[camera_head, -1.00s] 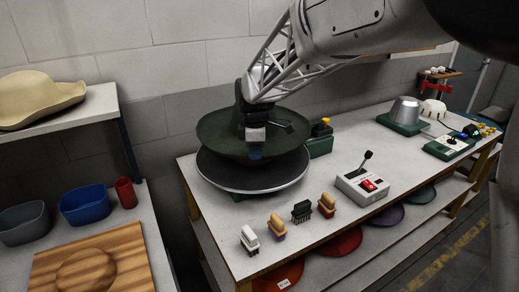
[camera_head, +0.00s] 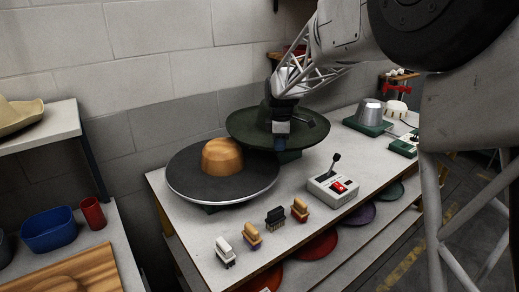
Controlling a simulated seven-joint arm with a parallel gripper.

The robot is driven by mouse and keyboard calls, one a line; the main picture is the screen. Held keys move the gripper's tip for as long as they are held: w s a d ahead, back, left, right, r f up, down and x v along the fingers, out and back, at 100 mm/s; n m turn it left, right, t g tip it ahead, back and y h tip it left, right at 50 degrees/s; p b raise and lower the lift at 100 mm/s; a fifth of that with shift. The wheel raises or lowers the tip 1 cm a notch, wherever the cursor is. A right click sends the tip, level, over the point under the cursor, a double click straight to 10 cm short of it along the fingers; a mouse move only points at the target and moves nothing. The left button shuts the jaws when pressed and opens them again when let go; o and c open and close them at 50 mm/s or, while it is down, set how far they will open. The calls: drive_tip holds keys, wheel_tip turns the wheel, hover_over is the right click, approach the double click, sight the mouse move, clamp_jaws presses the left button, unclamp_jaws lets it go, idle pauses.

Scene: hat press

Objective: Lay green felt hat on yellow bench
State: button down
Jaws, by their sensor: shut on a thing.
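The dark green felt hat (camera_head: 244,128), wide-brimmed, hangs in my gripper (camera_head: 281,135) above the back of the workbench (camera_head: 195,228). The jaws are shut on the hat, and the gripper covers part of its crown and brim. The hat is apart from the wooden hat block (camera_head: 222,157), which stands bare on a round dark plate (camera_head: 185,176) to its left. The bench has a pale top and yellowish wooden edges and legs; I cannot tell whether it is the yellow bench.
A control box (camera_head: 333,190) with a lever and several brushes (camera_head: 253,236) line the bench front. A metal dome on a green base (camera_head: 370,112) stands farther right. A side table holds a blue bin (camera_head: 48,230) and a red cup (camera_head: 93,212). A shelf bears a tan hat (camera_head: 20,115).

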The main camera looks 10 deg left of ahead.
drive_tip(key=w+d+m, duration=0.1)
drive_tip(key=w+d, duration=0.3)
drive_tip(key=d, duration=0.4)
drive_tip(key=w+d+f+m, duration=0.1)
drive_tip(key=w+d, duration=0.3)
drive_tip(key=d, duration=0.3)
drive_tip(key=w+d+m, duration=0.1)
drive_tip(key=w+d, duration=0.2)
drive_tip(key=d, duration=0.5)
drive_tip(key=n, duration=0.1)
hover_over(345, 172)
wheel_tip(345, 172, down, 6)
drive_tip(key=shift+f, duration=6.55)
drive_tip(key=c, duration=1.1)
unclamp_jaws()
